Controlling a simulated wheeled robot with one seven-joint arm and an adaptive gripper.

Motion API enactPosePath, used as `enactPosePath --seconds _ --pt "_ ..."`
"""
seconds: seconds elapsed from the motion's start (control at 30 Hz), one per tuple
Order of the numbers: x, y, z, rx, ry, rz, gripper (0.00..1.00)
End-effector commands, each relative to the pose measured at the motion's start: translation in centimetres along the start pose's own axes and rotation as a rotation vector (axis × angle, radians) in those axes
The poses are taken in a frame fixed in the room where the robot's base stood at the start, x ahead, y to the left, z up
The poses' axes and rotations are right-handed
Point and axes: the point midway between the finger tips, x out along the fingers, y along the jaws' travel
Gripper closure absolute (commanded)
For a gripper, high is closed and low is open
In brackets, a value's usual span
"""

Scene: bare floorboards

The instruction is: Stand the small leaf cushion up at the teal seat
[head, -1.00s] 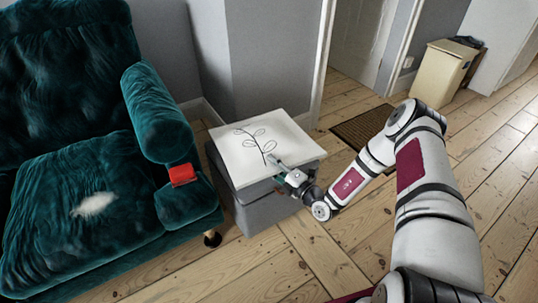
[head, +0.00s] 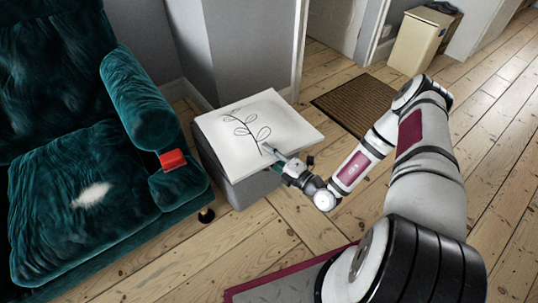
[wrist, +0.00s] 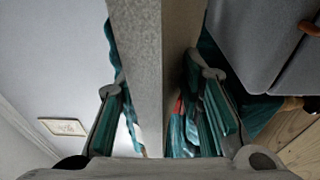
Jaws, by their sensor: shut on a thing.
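The leaf cushion (head: 240,145) is a flat white square with a dark leaf-sprig drawing, seen in the head view over a grey storage box. My gripper (head: 274,155) is shut on its near right edge. In the wrist view the cushion (wrist: 150,70) is a pale slab seen edge-on between my two fingers (wrist: 162,115). It looks tilted, and a gap separates it from the box in that view. The teal seat (head: 50,225) is a velvet armchair at the left, with a pale furry patch (head: 92,194) on its seat pad.
The grey box (head: 236,192) stands right of the teal armrest (head: 140,100), which has a red item (head: 173,159) at its front. A brown doormat (head: 360,105) and a cream bin (head: 422,42) lie farther back. Bare floorboards are open in front of the box.

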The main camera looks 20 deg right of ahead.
Motion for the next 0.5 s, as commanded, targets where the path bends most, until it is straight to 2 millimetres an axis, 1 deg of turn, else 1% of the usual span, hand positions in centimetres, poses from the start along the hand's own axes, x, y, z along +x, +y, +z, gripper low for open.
enactPosePath --seconds 0.03,0.5 --pt "0.0 1.2 0.0 -0.002 -0.001 0.004 1.0" --pt "0.0 7.3 0.0 -0.002 0.0 0.004 1.0"
